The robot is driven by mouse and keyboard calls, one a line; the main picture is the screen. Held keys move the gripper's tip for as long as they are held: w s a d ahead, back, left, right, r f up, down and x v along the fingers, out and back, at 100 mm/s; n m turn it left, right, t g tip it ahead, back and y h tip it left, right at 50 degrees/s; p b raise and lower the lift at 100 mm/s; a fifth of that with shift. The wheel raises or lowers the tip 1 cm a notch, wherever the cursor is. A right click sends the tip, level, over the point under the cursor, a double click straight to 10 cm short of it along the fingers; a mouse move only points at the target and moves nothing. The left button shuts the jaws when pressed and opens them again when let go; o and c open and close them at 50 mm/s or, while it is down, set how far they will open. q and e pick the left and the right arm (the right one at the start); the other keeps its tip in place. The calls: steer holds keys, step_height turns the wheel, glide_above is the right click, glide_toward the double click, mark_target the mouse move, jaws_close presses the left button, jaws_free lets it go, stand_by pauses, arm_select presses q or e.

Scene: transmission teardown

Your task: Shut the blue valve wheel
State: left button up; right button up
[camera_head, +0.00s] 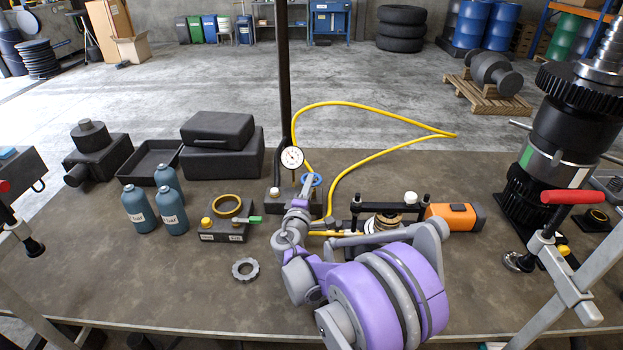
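The blue valve wheel (317,180) is a small blue ring low on the air stand, just right of the round white dial gauge (292,157). My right gripper (308,184) is at the wheel, its narrow grey fingers overlapping the wheel's left side. The fingers are small and foreshortened, so I cannot tell whether they touch the wheel or how far apart they are. Part of the wheel is hidden behind them. My purple and grey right arm covers the bench's front middle. My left gripper is not in view.
A black-framed fixture (390,208) and an orange box (455,216) stand right of the wheel. Teal bottles (138,210) and a block with a yellow ring (228,224) are left. A tall black transmission (560,140) stands far right.

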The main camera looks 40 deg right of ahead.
mark_target(314, 173)
steer(key=shift+x, duration=1.55)
steer(key=shift+c, duration=0.2)
jaws_close()
